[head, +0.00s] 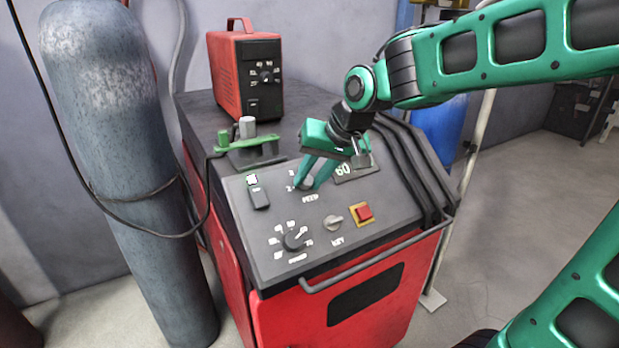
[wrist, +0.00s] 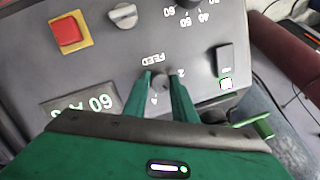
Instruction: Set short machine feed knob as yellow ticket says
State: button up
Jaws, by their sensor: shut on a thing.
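The short machine is a red cabinet with a sloped grey panel (head: 277,218). Its feed knob (head: 306,184) is small and dark, above the word FEED. My gripper (head: 307,183) reaches down to it, with a finger on either side. In the wrist view the two green fingers (wrist: 167,82) are shut on the feed knob (wrist: 161,80). A few scale digits show around the knob, partly covered by the fingers, and I cannot read its pointer. I see no yellow ticket in either view.
The panel also holds a large numbered dial (head: 294,240), a key switch (head: 333,222), a red button on yellow (head: 363,213), a rocker switch (head: 260,198) and a 60 display (head: 343,170). A red unit (head: 246,75) stands on top. A gas cylinder (head: 120,150) is at left.

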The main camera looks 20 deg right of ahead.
jog(key=shift+w+r, duration=0.1)
jog(key=shift+r, duration=0.05)
dwell(0.3)
jog(key=o, duration=1)
jog(key=v, duration=1)
jog(key=shift+d+r, duration=0.15)
jog(key=shift+r, duration=0.1)
jog(key=s+d+f+m+g+h, duration=0.1)
jog(key=s+d+f+g, duration=0.1)
jog(key=s+d+f, duration=0.4)
jog(key=s+d+f+m+g, duration=0.1)
jog(key=s+d+f+g, duration=0.1)
jog(key=s+d+f, duration=0.3)
jog(key=s+d+f+m+g+h, duration=0.1)
jog(key=s+d+f, duration=0.5)
jog(key=s, duration=0.6)
jog(key=shift+s+d+f+m+g+h, duration=0.2)
jog(key=shift+d+f+m+g+h, duration=0.2)
jog(key=shift+m, duration=0.2)
